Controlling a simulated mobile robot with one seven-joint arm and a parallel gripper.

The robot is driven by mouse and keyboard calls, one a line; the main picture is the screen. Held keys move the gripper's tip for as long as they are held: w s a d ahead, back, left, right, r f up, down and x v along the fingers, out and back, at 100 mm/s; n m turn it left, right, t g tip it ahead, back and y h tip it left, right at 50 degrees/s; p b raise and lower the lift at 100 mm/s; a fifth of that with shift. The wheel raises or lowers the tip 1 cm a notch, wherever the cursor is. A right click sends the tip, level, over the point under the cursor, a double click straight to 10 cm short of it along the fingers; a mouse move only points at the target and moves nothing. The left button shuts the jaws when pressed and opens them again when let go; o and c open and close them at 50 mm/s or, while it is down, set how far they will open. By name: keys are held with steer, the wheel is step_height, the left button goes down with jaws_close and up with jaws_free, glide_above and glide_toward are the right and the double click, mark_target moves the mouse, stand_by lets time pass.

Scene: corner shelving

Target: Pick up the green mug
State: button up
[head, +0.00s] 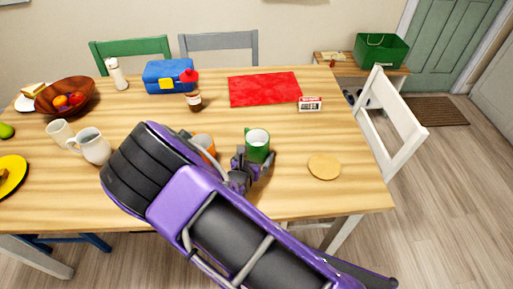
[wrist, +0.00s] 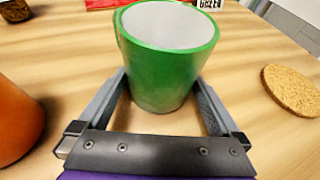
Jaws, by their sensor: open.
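The green mug (head: 257,149) stands upright on the wooden table, with a white inside and its handle showing at its upper left in the head view. In the wrist view the green mug (wrist: 166,65) fills the upper middle. My gripper (head: 254,168) is at the near side of the mug. In the wrist view my gripper (wrist: 160,100) is open, with one finger on each side of the mug's lower body. I cannot tell whether either finger touches it. The fingertips are partly hidden behind the mug.
An orange mug (head: 204,143) stands close on the left, partly behind my arm; it shows in the wrist view (wrist: 15,125). A round cork mat (head: 324,167) lies to the right. A small jar (head: 193,101), red mat (head: 264,89) and small box (head: 310,104) lie farther back.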

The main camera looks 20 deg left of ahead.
steer(key=c, duration=1.4)
steer(key=shift+r, duration=0.15)
